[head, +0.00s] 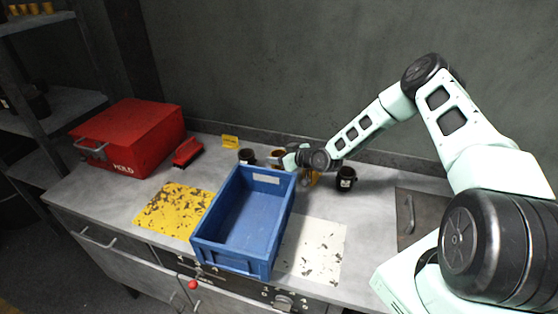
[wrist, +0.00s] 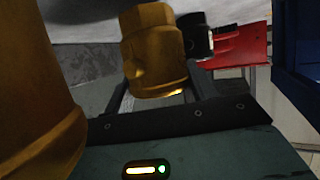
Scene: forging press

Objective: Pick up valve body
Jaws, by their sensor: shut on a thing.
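A brass-yellow valve body (wrist: 155,55) is between the two fingers of my gripper (wrist: 160,90) in the wrist view. It looks like a short cylindrical fitting with a boss on its side. In the head view my gripper (head: 284,160) is behind the blue bin, shut on the valve body (head: 277,152), which is partly hidden by the gripper. Whether the valve body touches the bench cannot be told. A second brass fitting (wrist: 35,100) is large and close at the left of the wrist view. It shows partly behind my wrist in the head view (head: 313,178).
A blue bin (head: 205,240) stands in front of my gripper, empty. Black fittings (head: 247,156) (head: 345,179) stand either side.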

